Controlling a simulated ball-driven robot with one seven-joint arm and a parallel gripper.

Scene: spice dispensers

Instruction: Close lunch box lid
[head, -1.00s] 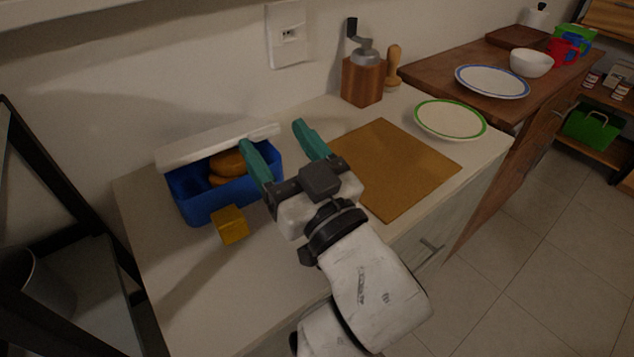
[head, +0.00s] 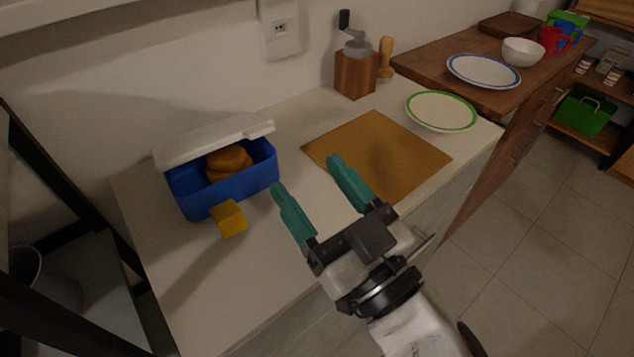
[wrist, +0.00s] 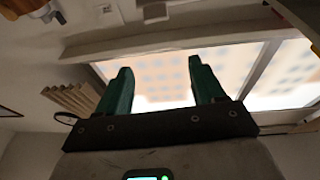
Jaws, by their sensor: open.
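A blue lunch box (head: 232,191) stands on the white counter against the wall. Its white lid (head: 213,142) is tilted up at the back, not flat on the rim. Brown round food (head: 229,162) shows inside under the lid. My gripper (head: 306,176) is open and empty, with teal fingers, to the right of the box and apart from it. In the wrist view my open gripper (wrist: 160,80) has nothing between its fingers, and the lunch box is not visible there.
A yellow block (head: 229,218) sits by the box's front. A tan board (head: 375,150), a green-rimmed plate (head: 441,111) and a wooden grinder (head: 355,75) stand to the right. A brown table (head: 440,75) adjoins. The counter's front left is clear.

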